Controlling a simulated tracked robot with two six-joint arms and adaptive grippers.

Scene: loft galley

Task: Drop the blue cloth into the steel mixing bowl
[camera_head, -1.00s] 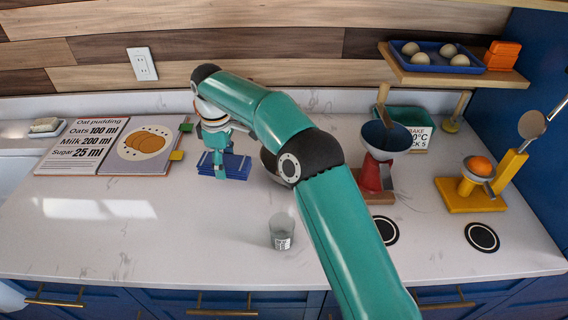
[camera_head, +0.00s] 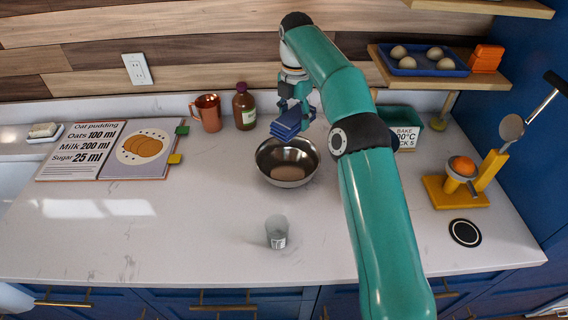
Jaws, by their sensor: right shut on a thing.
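The blue cloth (camera_head: 288,122) is folded and hangs in my right gripper (camera_head: 296,112), which is shut on it. The gripper holds it up above the counter, over the back rim of the steel mixing bowl (camera_head: 277,157) as seen from the head. The bowl stands upright on the counter, and its inside shows with nothing blue in it. The exact height of the cloth over the rim is hard to tell. My left gripper is not in view.
A copper mug (camera_head: 207,112) and a brown bottle (camera_head: 244,107) stand behind the bowl to the left. A small glass (camera_head: 277,232) stands in front. An open recipe book (camera_head: 112,150) lies left. A yellow stand with an orange (camera_head: 461,167) is right. The front-left counter is clear.

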